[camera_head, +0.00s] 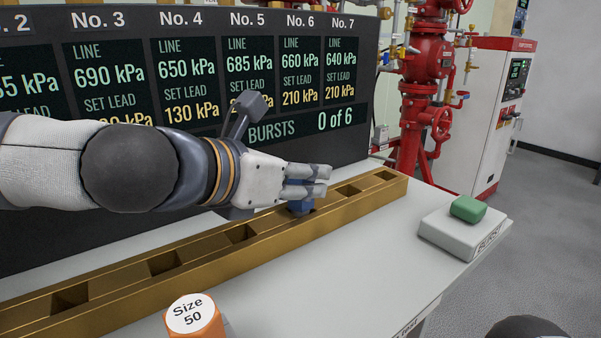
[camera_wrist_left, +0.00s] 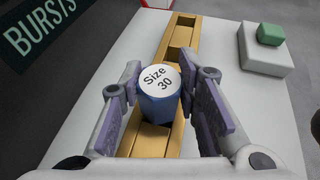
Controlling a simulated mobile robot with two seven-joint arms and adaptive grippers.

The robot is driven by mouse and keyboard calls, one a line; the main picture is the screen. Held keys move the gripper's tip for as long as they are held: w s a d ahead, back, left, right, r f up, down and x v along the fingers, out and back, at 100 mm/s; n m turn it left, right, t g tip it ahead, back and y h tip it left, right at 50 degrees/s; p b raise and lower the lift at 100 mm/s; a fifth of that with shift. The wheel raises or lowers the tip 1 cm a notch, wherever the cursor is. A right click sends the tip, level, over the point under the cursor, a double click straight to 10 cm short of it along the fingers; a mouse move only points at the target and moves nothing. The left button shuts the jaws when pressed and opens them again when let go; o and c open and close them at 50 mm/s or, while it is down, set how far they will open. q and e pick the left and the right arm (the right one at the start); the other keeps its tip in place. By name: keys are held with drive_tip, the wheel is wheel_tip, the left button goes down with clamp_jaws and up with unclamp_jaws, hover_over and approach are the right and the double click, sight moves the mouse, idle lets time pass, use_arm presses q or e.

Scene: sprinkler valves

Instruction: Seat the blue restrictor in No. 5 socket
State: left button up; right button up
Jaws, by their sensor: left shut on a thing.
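My left gripper (camera_head: 308,190) is shut on the blue restrictor (camera_head: 300,207), at the brass rail (camera_head: 130,304). In the left wrist view the restrictor (camera_wrist_left: 160,108) stands between the two fingers (camera_wrist_left: 160,95), its white top reading "Size 30". It is at the third socket from the rail's right end, with two open sockets beyond it. Its lower end is partly hidden, and I cannot tell how deep it sits. No socket numbers are readable on the rail. My right gripper is not in view.
An orange restrictor marked "Size 50" (camera_head: 194,316) stands in front of the rail. A dark display board (camera_head: 340,150) rises behind it. A white box with a green button (camera_head: 468,209) stands at the right. The white table between is clear.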

use_arm(q)
drive_tip(key=shift+f, duration=0.3)
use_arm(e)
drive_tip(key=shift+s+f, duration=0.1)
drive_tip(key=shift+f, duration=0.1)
use_arm(q)
drive_tip(key=o, duration=1.3)
drive_tip(key=shift+c, duration=0.2)
drive_tip(key=p+v, duration=0.1)
drive_tip(key=v, duration=0.1)
drive_tip(key=p+v, duration=0.1)
drive_tip(key=v, duration=0.2)
drive_tip(key=p+v, duration=0.1)
drive_tip(key=v, duration=0.1)
drive_tip(key=shift+s+a+r, duration=0.1)
drive_tip(key=shift+s+r, duration=0.05)
drive_tip(key=shift+r, duration=0.25)
drive_tip(key=shift+s+a+p, duration=0.2)
drive_tip(key=shift+s+p, duration=0.05)
drive_tip(key=shift+p, duration=0.05)
drive_tip(key=shift+f, duration=0.1)
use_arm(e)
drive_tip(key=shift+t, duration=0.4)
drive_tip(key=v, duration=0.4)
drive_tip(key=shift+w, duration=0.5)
use_arm(q)
drive_tip(key=shift+f, duration=0.1)
